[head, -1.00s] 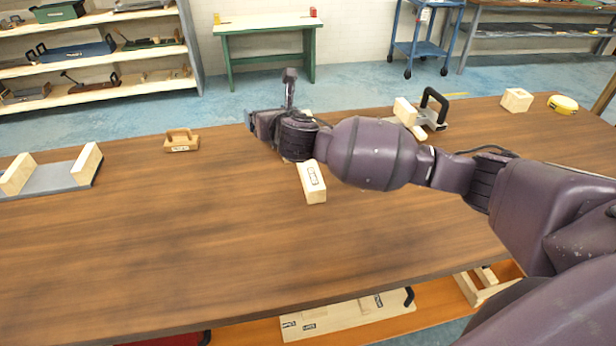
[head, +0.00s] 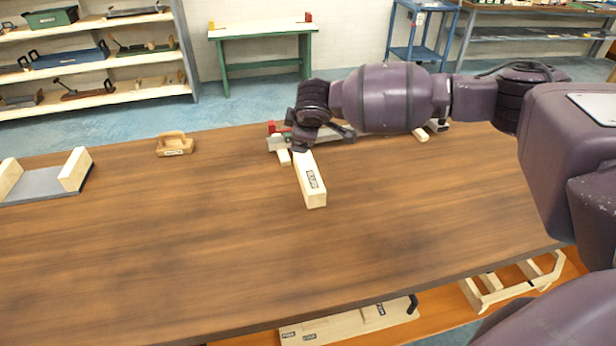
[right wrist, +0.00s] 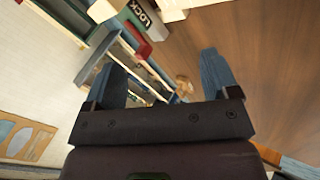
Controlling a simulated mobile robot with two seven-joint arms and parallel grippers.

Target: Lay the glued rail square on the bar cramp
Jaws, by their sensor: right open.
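The bar cramp (head: 337,135) lies at the back of the bench, with a grey bar and a red end (head: 271,128); my right arm hides its middle. A long pale wooden block (head: 312,182) with a dark label lies on the bench in front, pointing towards the cramp; I cannot tell whether it is the glued rail. My right gripper (head: 308,140) is over the block's far end, its fingertips partly hidden. In the right wrist view the right gripper (right wrist: 164,80) is open, with nothing visible between its blue fingers. My left gripper is not in view.
A wooden-handled tool (head: 174,146) stands at the back left. A grey plate with two pale blocks (head: 40,184) is at the left edge. Pale pieces under the cramp show at left (head: 284,157) and right (head: 420,135). The front and middle bench top is bare.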

